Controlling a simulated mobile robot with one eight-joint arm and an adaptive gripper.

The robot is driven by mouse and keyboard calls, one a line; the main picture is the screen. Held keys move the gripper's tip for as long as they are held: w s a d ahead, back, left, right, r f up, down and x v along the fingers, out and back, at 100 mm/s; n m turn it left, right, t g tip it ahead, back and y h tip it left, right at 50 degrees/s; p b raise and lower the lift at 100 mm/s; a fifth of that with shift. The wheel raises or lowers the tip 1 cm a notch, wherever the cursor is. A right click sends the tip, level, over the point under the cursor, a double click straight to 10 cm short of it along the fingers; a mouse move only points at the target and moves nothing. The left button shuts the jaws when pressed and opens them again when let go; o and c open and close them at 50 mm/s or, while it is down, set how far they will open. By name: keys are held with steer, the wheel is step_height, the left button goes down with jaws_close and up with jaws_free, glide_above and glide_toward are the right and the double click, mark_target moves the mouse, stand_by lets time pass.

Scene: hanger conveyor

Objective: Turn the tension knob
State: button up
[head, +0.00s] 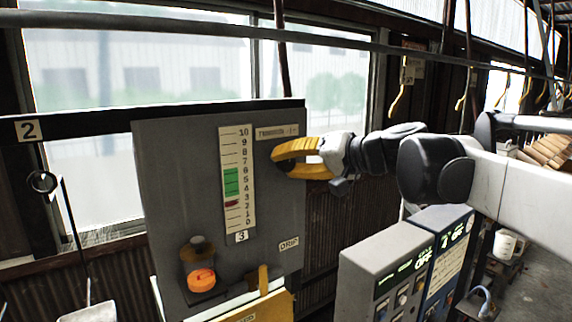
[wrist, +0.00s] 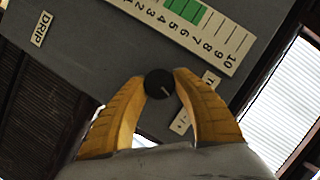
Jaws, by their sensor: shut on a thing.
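The tension knob (wrist: 159,83) is a small round black knob with a light pointer line, on the grey panel (head: 165,175). It shows in the wrist view between the yellow fingers of my gripper (wrist: 159,86). My gripper (head: 278,153) is shut on the knob, one finger on each side. In the head view the fingers hide the knob. A tension label (head: 276,131) sits just above the fingers. The numbered scale (head: 237,180) stands left of my gripper, with a green band (head: 231,182) and a small red mark (head: 231,203) below the band.
An orange-filled oiler (head: 201,278) and a drip label (head: 289,244) are on the lower panel. Grey and blue control boxes (head: 385,255) stand below my arm. A rail (head: 200,28) crosses above, with yellow hooks (head: 397,100) hanging at right. A white mug (head: 506,244) stands far right.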

stand_by(0.4)
steer(key=o, duration=1.2)
steer(key=v, duration=1.2)
steer(key=shift+f, duration=0.15)
